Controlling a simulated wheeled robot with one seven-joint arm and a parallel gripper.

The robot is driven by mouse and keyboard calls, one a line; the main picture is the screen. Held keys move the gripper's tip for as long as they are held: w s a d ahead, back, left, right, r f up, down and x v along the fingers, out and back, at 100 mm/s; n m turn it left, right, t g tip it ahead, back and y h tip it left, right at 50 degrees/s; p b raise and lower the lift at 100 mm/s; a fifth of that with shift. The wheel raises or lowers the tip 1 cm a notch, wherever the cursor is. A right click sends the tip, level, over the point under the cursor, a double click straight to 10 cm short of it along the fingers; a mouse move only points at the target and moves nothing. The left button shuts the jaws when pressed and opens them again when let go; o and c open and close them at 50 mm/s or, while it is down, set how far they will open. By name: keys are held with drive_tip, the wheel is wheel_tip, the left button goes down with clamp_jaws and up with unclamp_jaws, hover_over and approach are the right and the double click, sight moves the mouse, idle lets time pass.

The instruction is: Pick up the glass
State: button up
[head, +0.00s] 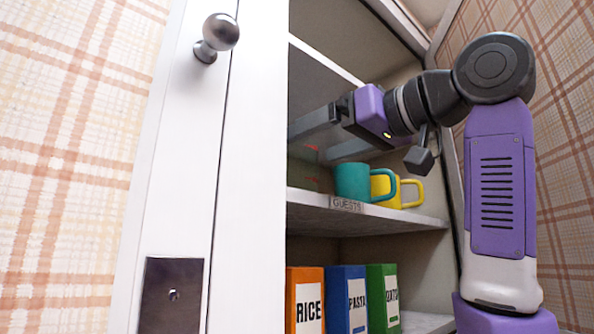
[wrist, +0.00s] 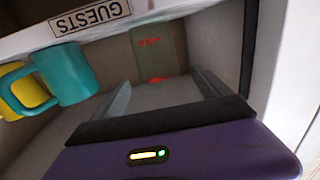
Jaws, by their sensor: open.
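The glass (wrist: 157,52), a see-through greenish tumbler with red marks, stands on the cupboard shelf. In the head view the glass (head: 311,170) shows faintly beside the white door's edge, left of the teal mug. My gripper (head: 306,126) reaches into the cupboard above the shelf, its fingertips partly cut off by the door. In the wrist view my gripper (wrist: 161,80) is open and empty. Its two fingers point toward the glass, which lies beyond and roughly between the tips. I cannot tell the exact gap.
A teal mug (head: 352,182) and a yellow mug (head: 411,191) stand right of the glass, above a GUESTS label (head: 347,204). RICE (head: 305,275), PASTA (head: 346,272) and green (head: 381,270) boxes stand below. The white door (head: 250,170) covers the cupboard's left side.

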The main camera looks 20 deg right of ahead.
sight(299, 150)
drive_tip(key=p+x, duration=0.2)
drive_tip(key=x, duration=0.3)
drive_tip(key=shift+d, duration=0.1)
drive_tip(key=shift+f, duration=0.1)
drive_tip(key=shift+c, duration=0.2)
drive_tip(key=c, duration=1.5)
drive_tip(key=shift+c, duration=0.4)
